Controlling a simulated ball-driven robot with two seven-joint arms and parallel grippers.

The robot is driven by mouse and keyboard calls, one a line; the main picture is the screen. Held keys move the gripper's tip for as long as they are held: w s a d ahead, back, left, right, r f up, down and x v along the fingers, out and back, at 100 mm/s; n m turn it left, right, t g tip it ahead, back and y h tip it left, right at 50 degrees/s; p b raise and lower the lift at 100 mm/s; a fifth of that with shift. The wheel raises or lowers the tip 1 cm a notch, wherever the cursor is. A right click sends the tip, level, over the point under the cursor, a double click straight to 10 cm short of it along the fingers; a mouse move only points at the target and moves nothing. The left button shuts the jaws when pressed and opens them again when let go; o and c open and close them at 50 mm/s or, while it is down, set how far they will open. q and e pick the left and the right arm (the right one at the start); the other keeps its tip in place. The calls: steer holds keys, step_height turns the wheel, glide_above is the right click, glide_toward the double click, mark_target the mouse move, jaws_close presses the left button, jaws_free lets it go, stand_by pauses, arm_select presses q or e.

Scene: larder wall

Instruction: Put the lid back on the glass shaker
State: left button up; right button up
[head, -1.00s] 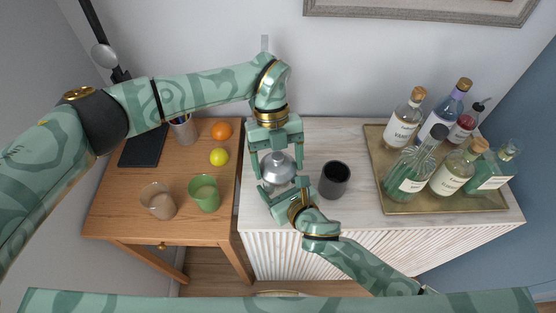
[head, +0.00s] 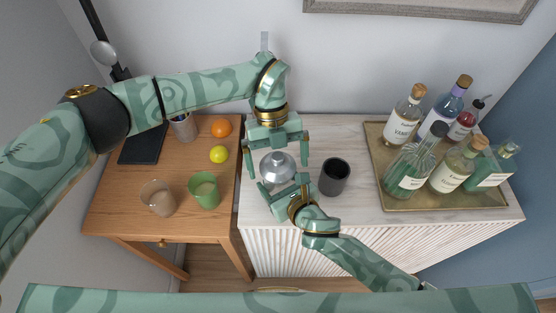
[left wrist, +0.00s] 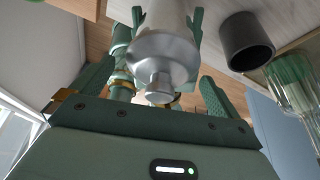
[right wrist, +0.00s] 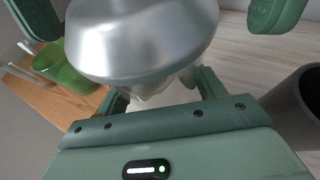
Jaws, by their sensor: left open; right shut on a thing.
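The silver domed lid (head: 277,167) with its small knob shows in the head view, between the fingers of my left gripper (head: 279,163). That gripper is open, its fingers apart on either side of the lid. The left wrist view shows the lid (left wrist: 160,62) and its knob from above. My right gripper (head: 283,185) is shut on the glass shaker, just below and in front of the lid. In the right wrist view the lid (right wrist: 140,38) hides most of the shaker; a pale part (right wrist: 168,94) shows beneath it. I cannot tell whether the lid sits flush.
A dark cup (head: 335,178) stands just right of the grippers. A brass tray (head: 440,208) with several bottles is further right. The wooden table (head: 120,215) at left holds a green glass (head: 204,190), a beige drink (head: 158,198), a lemon (head: 219,154) and an orange (head: 222,127).

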arm_select(q)
steer(key=v, duration=1.1)
steer(key=shift+r, duration=0.3)
steer(key=shift+w, duration=0.1)
arm_select(e)
steer(key=o, duration=1.4)
steer(key=shift+o, duration=0.2)
arm_select(q)
step_height(320, 180, up, 2)
steer(key=shift+r+p, duration=0.15)
steer(key=shift+p, duration=0.9)
arm_select(e)
steer(key=v, duration=1.6)
steer(key=shift+s+d, duration=0.1)
